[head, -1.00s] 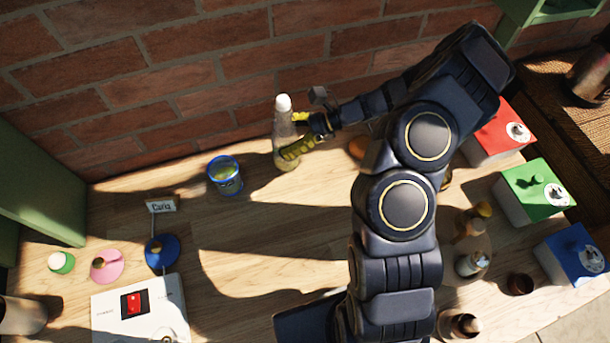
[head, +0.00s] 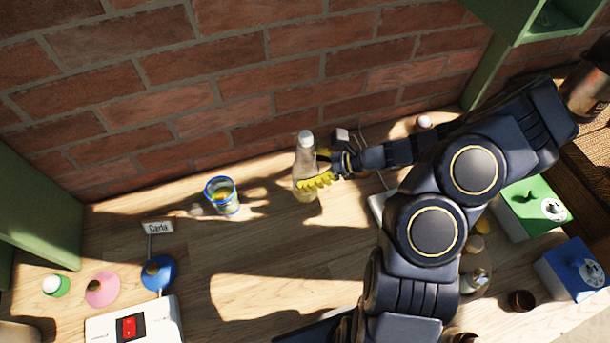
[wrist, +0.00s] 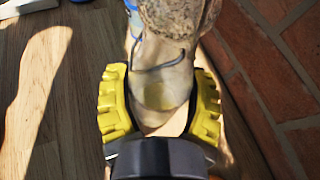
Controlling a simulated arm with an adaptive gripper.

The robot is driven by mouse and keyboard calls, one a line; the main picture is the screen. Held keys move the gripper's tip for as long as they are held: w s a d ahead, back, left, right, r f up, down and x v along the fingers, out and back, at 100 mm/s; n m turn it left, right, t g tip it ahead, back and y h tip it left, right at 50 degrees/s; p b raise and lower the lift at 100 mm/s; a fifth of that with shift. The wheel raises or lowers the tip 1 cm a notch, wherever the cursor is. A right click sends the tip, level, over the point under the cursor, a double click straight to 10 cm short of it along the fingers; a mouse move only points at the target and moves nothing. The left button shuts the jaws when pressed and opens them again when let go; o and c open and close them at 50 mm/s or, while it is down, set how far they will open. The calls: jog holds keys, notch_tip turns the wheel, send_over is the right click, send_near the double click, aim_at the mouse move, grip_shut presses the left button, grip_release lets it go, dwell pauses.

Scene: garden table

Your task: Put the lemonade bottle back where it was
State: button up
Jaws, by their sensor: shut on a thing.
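The lemonade bottle (head: 304,158) is clear with a pale cap and some yellowish liquid low in it. It is close to upright near the brick wall, right of the blue-rimmed cup. My gripper (head: 313,176) reaches it from the right, its yellow ribbed fingers shut around the bottle's body. In the wrist view the bottle (wrist: 165,85) sits between both yellow fingers, its lower part partly hidden by the gripper. I cannot tell whether its base touches the table.
The blue-rimmed cup (head: 222,197) stands left of the bottle. A "Carla" sign (head: 158,228), coloured discs and a red-switch box (head: 132,327) are at front left. Green (head: 530,207) and blue (head: 578,267) boxes stand right. My arm covers the right-centre; the table's middle is clear.

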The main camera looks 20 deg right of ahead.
aim_at(305, 178)
jog(key=shift+f, duration=1.35)
jog(key=shift+f, duration=0.15)
jog(key=o, duration=1.1)
